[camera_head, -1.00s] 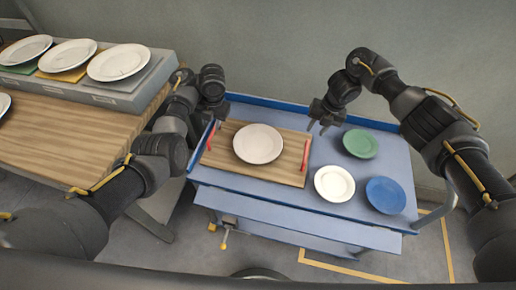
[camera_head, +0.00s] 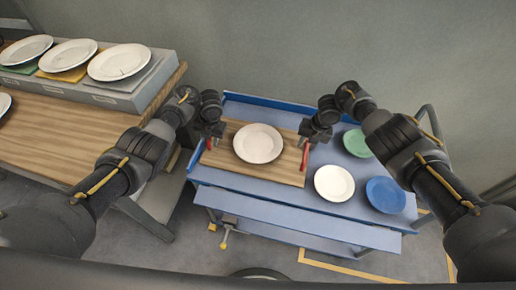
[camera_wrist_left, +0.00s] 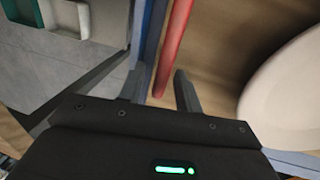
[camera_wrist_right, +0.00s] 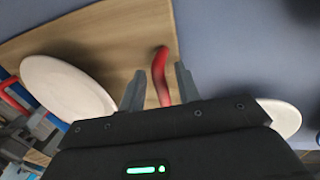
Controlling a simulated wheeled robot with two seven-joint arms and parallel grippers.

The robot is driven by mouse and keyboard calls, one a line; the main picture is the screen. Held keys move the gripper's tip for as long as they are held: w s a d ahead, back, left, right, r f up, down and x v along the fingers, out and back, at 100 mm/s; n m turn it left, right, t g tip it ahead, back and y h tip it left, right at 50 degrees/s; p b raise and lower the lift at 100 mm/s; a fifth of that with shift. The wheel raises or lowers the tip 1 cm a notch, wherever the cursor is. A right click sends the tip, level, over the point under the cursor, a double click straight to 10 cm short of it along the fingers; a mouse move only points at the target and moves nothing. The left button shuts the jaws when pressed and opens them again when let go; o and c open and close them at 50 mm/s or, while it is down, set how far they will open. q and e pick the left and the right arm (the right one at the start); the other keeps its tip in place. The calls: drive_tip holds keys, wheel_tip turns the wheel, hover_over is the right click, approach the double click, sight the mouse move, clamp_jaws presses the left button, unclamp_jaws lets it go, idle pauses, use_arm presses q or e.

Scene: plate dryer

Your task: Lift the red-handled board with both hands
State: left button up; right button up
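The wooden board (camera_head: 230,167) lies flat on the blue cart, with a red handle at its left and right ends. A white plate (camera_head: 258,143) rests on it. My left gripper (camera_head: 211,140) is at the left red handle (camera_wrist_left: 172,45). In the left wrist view its fingers are apart, with the handle running between or just beyond them. My right gripper (camera_head: 304,141) is at the right red handle (camera_head: 305,157). In the right wrist view its fingers stand on either side of that handle (camera_wrist_right: 160,72), apart from it. Both grippers are open and hold nothing.
The blue cart (camera_head: 300,207) also carries a second white plate (camera_head: 334,183), a blue plate (camera_head: 385,195) and a green plate (camera_head: 357,143), all right of the board. At the left, a wooden table (camera_head: 60,140) bears a grey rack (camera_head: 135,98) with several white plates.

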use_arm(q)
clamp_jaws()
use_arm(e)
clamp_jaws()
